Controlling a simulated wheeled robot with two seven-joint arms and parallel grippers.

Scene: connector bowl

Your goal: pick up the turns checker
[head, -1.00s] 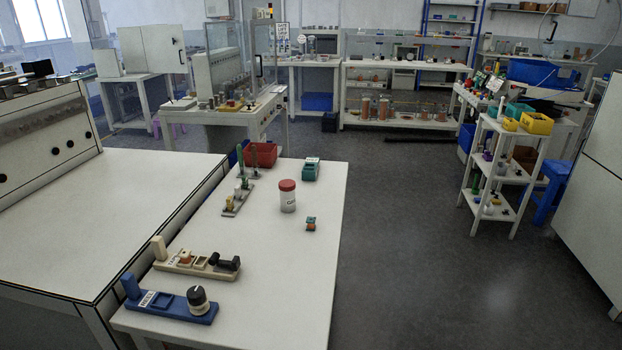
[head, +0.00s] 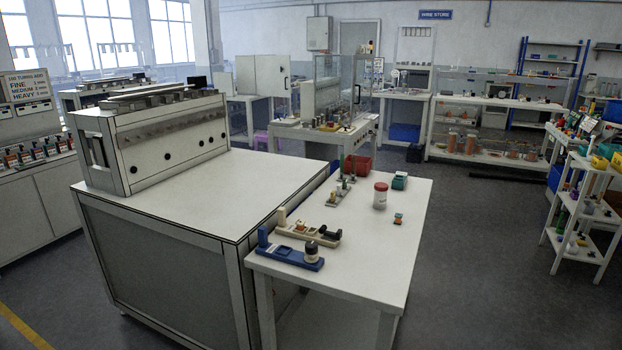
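No tool can be surely read as the turns checker; labels on the table are too small. A blue holder (head: 283,254) with a black, white-banded knob (head: 312,250) lies at the near left corner of the white side table (head: 375,270). Behind it is a beige holder (head: 301,236) with a dark part at its right end. A small teal and orange piece (head: 398,218) stands near the table's right edge. Neither of my grippers is in view.
A red-lidded jar (head: 381,198), red bin (head: 356,165) and teal box (head: 400,181) stand farther back on the table. A large white bench (head: 190,190) adjoins it at left. A sign (head: 28,88) stands far left above several small items.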

